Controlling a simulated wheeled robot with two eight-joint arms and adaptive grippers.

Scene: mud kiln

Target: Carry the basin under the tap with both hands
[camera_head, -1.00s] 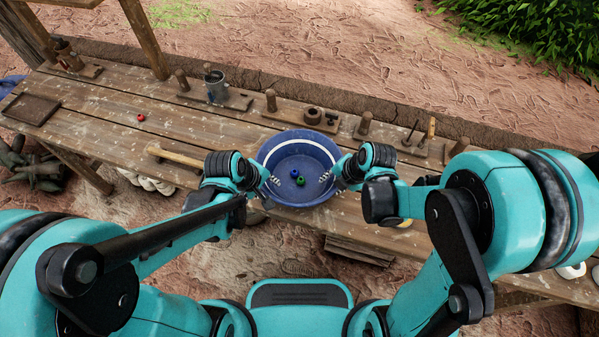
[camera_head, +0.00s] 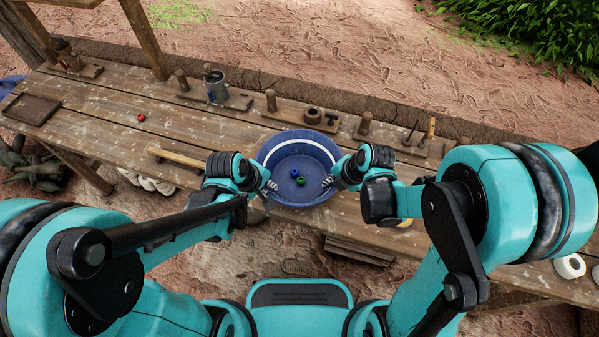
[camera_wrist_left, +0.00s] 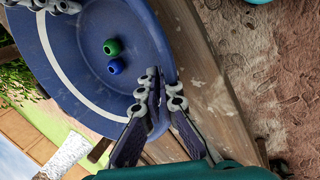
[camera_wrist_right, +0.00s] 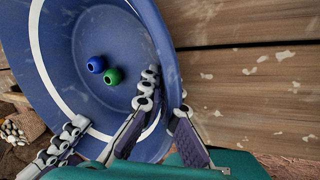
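The blue basin (camera_head: 330,150) with a white inner ring stands upright at the near edge of the wooden bench. A blue bead (camera_head: 294,173) and a green bead (camera_head: 300,182) lie in it. My left gripper (camera_head: 268,187) is at the basin's left rim, one finger inside and one outside; its fingers close on the rim in the left wrist view (camera_wrist_left: 164,88). My right gripper (camera_head: 331,181) is at the right rim in the same way, its fingers close on the rim in the right wrist view (camera_wrist_right: 167,95). I cannot make out a tap.
Wooden tools on a block (camera_head: 312,116) stand just behind the basin.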

